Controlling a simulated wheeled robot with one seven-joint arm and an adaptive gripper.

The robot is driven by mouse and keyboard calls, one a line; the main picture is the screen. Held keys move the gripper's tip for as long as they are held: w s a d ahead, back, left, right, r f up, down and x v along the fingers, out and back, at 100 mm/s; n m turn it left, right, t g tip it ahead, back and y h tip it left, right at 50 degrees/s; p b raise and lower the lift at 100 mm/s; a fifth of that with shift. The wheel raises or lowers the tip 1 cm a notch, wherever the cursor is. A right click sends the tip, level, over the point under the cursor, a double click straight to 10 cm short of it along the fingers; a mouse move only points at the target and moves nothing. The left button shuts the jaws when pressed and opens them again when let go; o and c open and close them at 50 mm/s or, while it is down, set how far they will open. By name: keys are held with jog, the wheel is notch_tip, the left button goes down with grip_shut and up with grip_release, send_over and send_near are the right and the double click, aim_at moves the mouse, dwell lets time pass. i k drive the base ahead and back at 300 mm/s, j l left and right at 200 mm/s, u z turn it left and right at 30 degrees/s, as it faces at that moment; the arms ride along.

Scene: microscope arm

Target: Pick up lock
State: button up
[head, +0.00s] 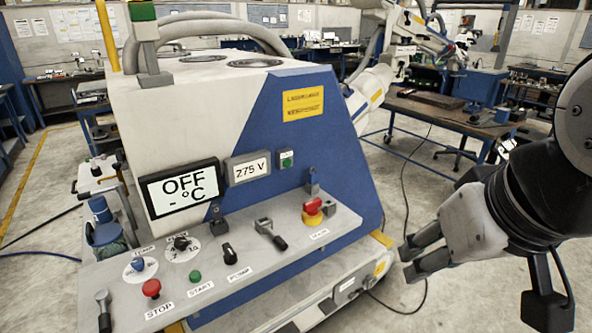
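A small grey and black piece (270,233) lies on the machine's sloping control panel, between the black knob and the red emergency button. It may be the lock, but it is too small to tell for sure. My gripper (405,262) is at the right, beyond the panel's right end and pointing left. Its two fingers are apart with nothing seen between them. It is well away from the grey and black piece and touches nothing that I can see.
The control panel (120,276) carries a red stop button (151,288), a green start button (195,276), a black knob (229,253) and a red emergency button (313,206). The blue and white machine (205,120) rises behind it. A workbench (445,112) stands farther back. Cables lie on the floor.

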aim_at(312, 179)
jog(key=i+l+u, duration=0.2)
jog(key=i+l, duration=0.35)
jog(key=i+l+u, duration=0.2)
jog(key=i+l, duration=0.45)
jog(key=i+l+u, duration=0.2)
jog(key=i+l, duration=0.35)
jog(key=l, duration=0.15)
